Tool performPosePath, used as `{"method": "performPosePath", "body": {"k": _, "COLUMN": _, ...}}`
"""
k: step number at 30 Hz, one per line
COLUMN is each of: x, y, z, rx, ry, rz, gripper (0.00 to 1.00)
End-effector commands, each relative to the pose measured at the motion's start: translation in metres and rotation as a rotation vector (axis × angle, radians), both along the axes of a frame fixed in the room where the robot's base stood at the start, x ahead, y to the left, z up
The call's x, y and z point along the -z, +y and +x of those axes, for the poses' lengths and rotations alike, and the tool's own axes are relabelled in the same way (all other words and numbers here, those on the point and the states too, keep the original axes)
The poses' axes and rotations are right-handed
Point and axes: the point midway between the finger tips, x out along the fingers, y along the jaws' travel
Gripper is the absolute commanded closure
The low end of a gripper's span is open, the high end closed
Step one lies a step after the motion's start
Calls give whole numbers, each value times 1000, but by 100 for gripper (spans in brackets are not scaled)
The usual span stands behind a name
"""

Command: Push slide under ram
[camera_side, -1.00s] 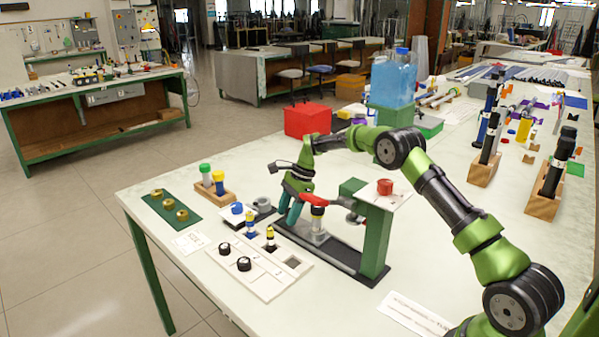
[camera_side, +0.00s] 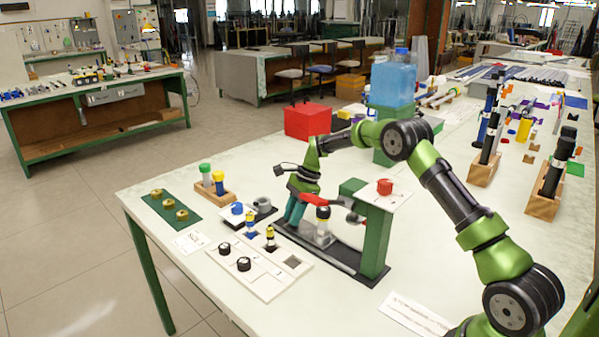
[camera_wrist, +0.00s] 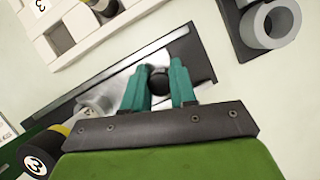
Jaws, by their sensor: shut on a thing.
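The green press column (camera_side: 376,240) stands on a long dark base (camera_side: 345,265). A clear and grey holder (camera_side: 322,235), with a black-and-yellow-topped piece (camera_side: 323,212) upright in it, stands on the base left of the column. The red part (camera_side: 313,199) shows beside the gripper. My gripper (camera_side: 295,210), with teal fingers, is low at the left end of the base. In the wrist view, my gripper (camera_wrist: 160,88) is shut on a dark round knob (camera_wrist: 159,76) over the base track. The ram's lower end is hard to make out.
A white tray (camera_side: 285,277) with black-capped pieces lies in front. A red box (camera_side: 307,122) stands behind.

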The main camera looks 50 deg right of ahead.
Motion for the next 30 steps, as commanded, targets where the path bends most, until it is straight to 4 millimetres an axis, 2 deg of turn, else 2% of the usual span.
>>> {"method": "performPosePath", "body": {"k": 24, "x": -1, "y": 2, "z": -82, "rx": 0, "ry": 0, "rz": 4, "gripper": 100}}
{"method": "performPosePath", "body": {"k": 30, "x": -1, "y": 2, "z": -93, "rx": -1, "ry": -1, "rz": 4, "gripper": 100}}
